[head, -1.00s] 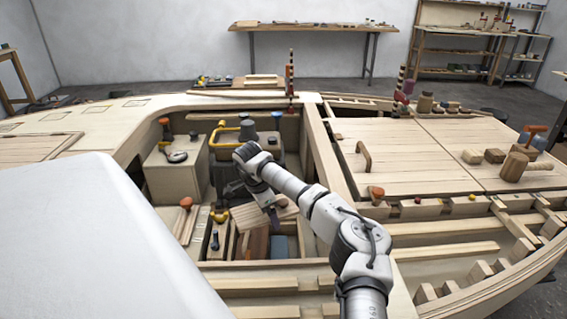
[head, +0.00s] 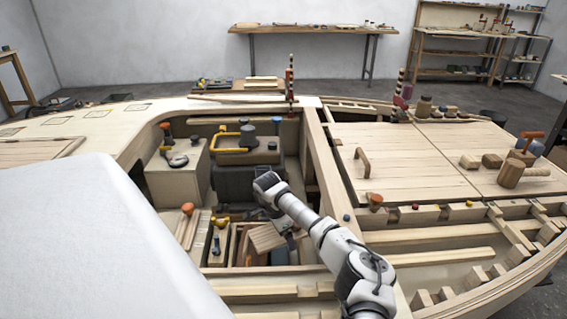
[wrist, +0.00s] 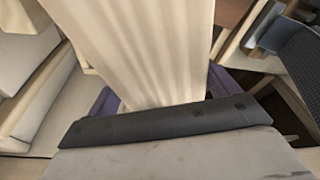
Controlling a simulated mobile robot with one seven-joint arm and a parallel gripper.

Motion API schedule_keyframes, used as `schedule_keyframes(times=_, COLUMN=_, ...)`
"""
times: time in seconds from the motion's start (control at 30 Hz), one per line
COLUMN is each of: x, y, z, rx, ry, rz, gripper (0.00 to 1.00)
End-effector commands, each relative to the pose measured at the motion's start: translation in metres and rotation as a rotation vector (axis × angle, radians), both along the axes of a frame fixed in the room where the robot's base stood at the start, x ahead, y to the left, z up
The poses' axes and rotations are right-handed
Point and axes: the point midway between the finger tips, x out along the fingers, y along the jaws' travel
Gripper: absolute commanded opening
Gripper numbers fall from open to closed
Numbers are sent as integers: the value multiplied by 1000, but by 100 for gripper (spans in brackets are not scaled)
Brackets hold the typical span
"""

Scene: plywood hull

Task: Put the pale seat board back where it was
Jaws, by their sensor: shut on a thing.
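The pale seat board (head: 266,238) is in my gripper (head: 288,240). It is tilted, low over the open compartments in the cockpit. In the wrist view the pale board (wrist: 140,50) runs up and away from my gripper (wrist: 165,100), whose purple finger parts show on both sides of it. The gripper is shut on the board's near end. The seat opening under the board is partly hidden by the board and my arm, so I cannot tell whether the board touches its edges.
Left of the board are narrow compartments with an orange-topped tool (head: 187,209). Behind stands a dark box (head: 235,183) below a yellow-handled tray (head: 232,150). A pale hatch deck (head: 410,160) lies to the right. A blue item (head: 280,255) lies in the compartment.

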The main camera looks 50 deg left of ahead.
Motion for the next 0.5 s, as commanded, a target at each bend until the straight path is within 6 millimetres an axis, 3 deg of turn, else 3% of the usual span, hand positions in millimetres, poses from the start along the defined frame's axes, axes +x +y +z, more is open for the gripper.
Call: schedule_keyframes(times=0.5, x=0, y=0, z=-12, rx=0, ry=-1, rz=0, gripper=55)
